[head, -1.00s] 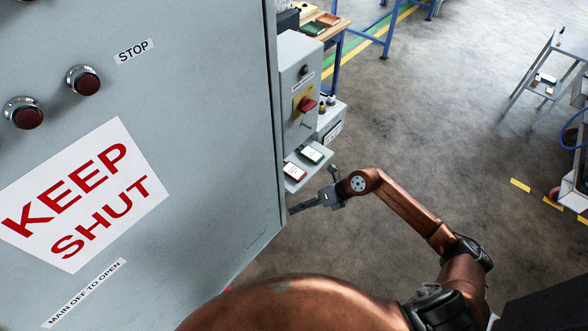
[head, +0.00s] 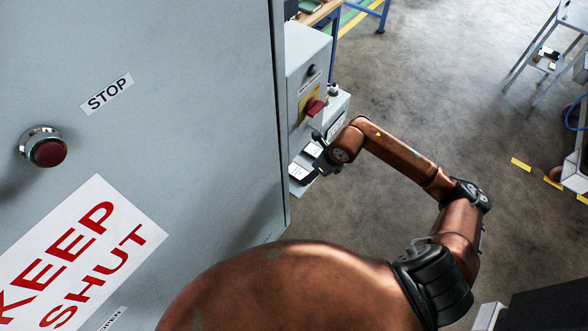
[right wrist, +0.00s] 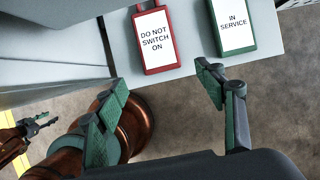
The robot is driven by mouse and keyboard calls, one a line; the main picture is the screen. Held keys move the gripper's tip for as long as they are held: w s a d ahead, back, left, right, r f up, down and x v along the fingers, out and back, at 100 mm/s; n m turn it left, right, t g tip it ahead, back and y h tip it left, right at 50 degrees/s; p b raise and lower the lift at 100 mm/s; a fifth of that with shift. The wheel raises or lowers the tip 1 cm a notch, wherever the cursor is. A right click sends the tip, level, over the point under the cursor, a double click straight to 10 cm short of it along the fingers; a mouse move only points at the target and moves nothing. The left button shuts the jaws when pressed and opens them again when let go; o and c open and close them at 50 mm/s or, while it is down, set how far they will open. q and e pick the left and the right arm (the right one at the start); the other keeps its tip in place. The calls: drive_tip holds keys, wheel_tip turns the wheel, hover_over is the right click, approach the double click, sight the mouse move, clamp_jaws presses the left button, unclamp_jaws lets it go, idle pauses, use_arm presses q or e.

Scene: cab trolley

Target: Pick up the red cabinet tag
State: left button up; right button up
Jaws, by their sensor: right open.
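The red cabinet tag (right wrist: 155,38), labelled "DO NOT SWITCH ON", lies on a pale grey shelf (right wrist: 268,62) in the right wrist view. It also shows in the head view (head: 299,171), partly covered by my right gripper. A green tag (right wrist: 232,22), labelled "IN SERVICE", lies to its right. My right gripper (right wrist: 163,85) is open and empty, its fingertips short of the red tag's near end and apart from it. In the head view my right gripper (head: 322,155) is over the shelf. My left gripper (right wrist: 38,122) is small at the left edge of the wrist view.
A large grey cabinet door (head: 200,120) with a "KEEP SHUT" sign fills the left of the head view. A grey box with a red switch (head: 313,107) stands behind the shelf.

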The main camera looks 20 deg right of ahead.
sight(308, 173)
drive_tip(key=b+x, duration=0.2)
drive_tip(key=x, duration=0.3)
drive_tip(key=shift+s+d+f, duration=0.15)
drive_tip(key=shift+f, duration=0.05)
drive_tip(key=shift+w+f, duration=0.2)
drive_tip(key=shift+w, duration=0.1)
drive_tip(key=shift+s+r, duration=0.15)
drive_tip(key=shift+s, duration=0.05)
drive_tip(key=shift+c, duration=0.5)
drive_tip(key=c, duration=1.1)
drive_tip(key=shift+c, duration=0.7)
drive_tip(key=shift+r+b, duration=0.45)
drive_tip(key=shift+r, duration=0.35)
use_arm(q)
drive_tip(key=shift+a+f+b, duration=0.15)
drive_tip(key=shift+f+b, duration=0.75)
drive_tip(key=shift+f, duration=1.6)
use_arm(e)
drive_tip(key=s+d, duration=0.4)
drive_tip(key=s, duration=0.3)
drive_tip(key=s+d, duration=0.5)
drive_tip(key=s, duration=0.3)
drive_tip(key=shift+s, duration=0.15)
